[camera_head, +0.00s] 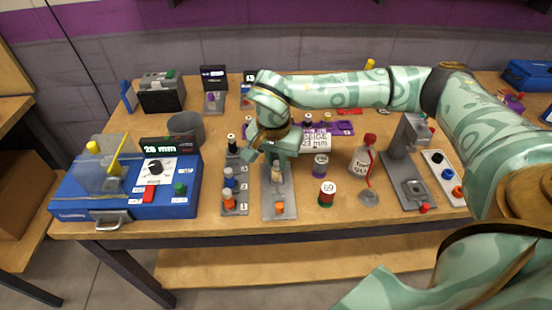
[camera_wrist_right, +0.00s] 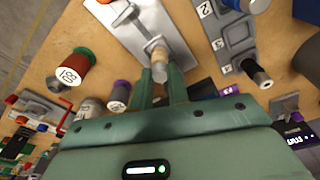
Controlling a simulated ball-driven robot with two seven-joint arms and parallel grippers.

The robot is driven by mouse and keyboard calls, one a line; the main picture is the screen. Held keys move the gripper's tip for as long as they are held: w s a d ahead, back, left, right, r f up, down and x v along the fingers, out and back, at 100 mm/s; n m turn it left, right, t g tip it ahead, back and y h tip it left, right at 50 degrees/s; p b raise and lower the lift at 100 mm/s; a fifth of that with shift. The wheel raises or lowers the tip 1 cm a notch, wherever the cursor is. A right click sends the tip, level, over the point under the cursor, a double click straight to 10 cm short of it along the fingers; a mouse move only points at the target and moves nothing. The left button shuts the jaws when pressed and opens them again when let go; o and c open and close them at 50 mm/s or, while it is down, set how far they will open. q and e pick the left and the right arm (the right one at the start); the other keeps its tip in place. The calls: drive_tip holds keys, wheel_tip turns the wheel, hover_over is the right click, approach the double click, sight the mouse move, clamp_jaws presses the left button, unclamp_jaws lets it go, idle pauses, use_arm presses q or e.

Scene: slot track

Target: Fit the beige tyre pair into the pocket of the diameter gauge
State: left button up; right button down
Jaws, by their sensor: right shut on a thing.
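The beige tyre pair (camera_head: 276,175) is between the fingers of my right gripper (camera_head: 278,160). It also shows as a small beige cylinder (camera_wrist_right: 160,68) at the fingertips in the wrist view, and the gripper (camera_wrist_right: 160,88) is shut on it. It is upright over a grey plate (camera_head: 270,207) with an orange piece at its near end, which looks like the diameter gauge. The plate also shows in the wrist view (camera_wrist_right: 178,35). The pocket is hidden behind the tyre pair and fingers, and I cannot tell whether they touch. My left gripper is not in view.
A numbered grey rack (camera_head: 236,207) with several coloured cylinders stands close left of the plate. Spools (camera_head: 327,193) and a bottle (camera_head: 362,160) stand to the right. A blue machine (camera_head: 130,205) fills the table's left end.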

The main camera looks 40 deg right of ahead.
drive_tip(key=shift+f, duration=0.1)
drive_tip(key=c, duration=1.4)
unclamp_jaws()
drive_tip(key=shift+o, duration=0.2)
wheel_tip(320, 180, up, 12)
drive_tip(key=a+p, duration=0.1)
drive_tip(key=p, duration=0.2)
drive_tip(key=shift+s+p, duration=0.35)
drive_tip(key=shift+s, duration=0.05)
drive_tip(key=shift+a, duration=0.1)
